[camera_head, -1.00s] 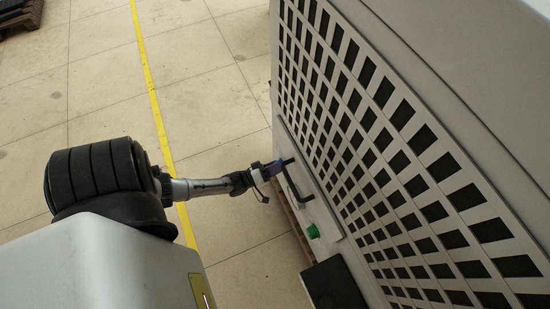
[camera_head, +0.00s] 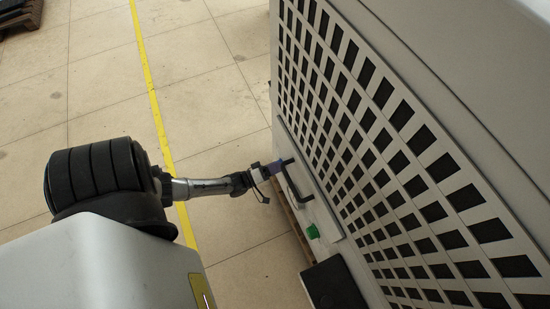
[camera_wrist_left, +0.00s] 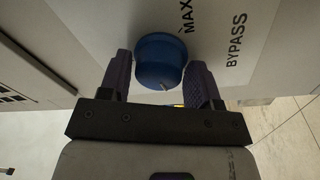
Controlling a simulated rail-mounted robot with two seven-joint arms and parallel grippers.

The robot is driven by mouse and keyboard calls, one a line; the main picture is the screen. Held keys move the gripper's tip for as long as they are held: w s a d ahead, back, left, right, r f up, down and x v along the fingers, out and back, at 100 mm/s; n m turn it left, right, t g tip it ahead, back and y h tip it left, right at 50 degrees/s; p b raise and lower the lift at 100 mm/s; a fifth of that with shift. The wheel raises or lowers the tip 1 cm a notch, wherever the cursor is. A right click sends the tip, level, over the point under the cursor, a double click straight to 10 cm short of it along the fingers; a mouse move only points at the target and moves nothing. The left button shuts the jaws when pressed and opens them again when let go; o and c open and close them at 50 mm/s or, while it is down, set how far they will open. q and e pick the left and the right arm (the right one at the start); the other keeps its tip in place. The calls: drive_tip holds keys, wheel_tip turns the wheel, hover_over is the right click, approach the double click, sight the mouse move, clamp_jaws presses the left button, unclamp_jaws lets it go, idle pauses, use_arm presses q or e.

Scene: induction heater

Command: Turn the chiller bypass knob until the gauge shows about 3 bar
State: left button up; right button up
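The blue bypass knob (camera_wrist_left: 160,60) sits on the light panel in the left wrist view, with a small pale mark on its near edge. The printed words MAX and BYPASS (camera_wrist_left: 236,62) are to its right. In the head view my left gripper (camera_head: 272,168) is at the machine's lower panel, and the knob cannot be made out there. No gauge can be made out in either view. My right gripper is not in view.
The large grey machine with a slotted grille (camera_head: 400,150) fills the right side. Open tiled floor with a yellow line (camera_head: 152,95) lies to the left.

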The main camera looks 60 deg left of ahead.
use_arm(q)
drive_tip(key=shift+o, duration=1.4)
drive_tip(key=shift+s, duration=0.1)
drive_tip(key=s+f+p, duration=0.1)
drive_tip(key=s+p, duration=0.1)
drive_tip(key=s, duration=1.1)
drive_tip(key=shift+s+f+p, duration=0.15)
drive_tip(key=shift+s+p, duration=0.15)
drive_tip(key=shift+p, duration=0.05)
drive_tip(key=shift+a, duration=0.1)
